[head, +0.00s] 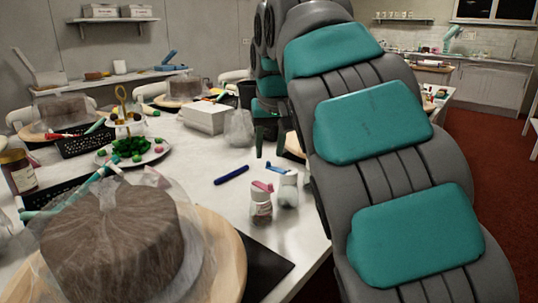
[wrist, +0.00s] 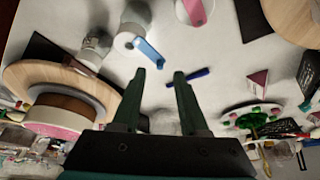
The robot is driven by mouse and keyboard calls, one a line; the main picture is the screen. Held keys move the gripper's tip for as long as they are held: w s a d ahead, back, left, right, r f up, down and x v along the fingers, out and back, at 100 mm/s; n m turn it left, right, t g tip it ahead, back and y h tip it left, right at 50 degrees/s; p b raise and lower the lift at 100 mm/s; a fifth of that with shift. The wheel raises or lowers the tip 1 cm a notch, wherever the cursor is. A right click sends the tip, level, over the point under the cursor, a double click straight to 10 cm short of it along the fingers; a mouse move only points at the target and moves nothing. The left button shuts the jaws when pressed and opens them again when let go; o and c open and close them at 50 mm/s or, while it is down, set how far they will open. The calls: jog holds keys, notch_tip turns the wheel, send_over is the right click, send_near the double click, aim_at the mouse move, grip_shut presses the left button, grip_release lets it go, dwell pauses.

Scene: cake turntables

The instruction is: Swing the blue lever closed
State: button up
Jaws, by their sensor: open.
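The blue lever (head: 276,167) sits on top of a white-capped shaker bottle (head: 288,190). It sticks out to the left in the head view, tilted up from the cap. In the wrist view the blue lever (wrist: 148,52) reaches from the bottle toward my fingertips, its free end just beyond them. My gripper (wrist: 160,76) has two green fingers, spread apart with nothing between them. I cannot tell whether a finger touches the lever. In the head view my arm hides most of the gripper; green fingers show past its left edge.
A second shaker with a pink lever (head: 262,187) stands close to the left of it. A blue marker (head: 231,174) lies nearby. A wrapped cake (head: 120,235) fills the front left. A white box (head: 205,117) is farther back. White table is clear around the marker.

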jog(key=shift+x, duration=1.35)
grip_shut()
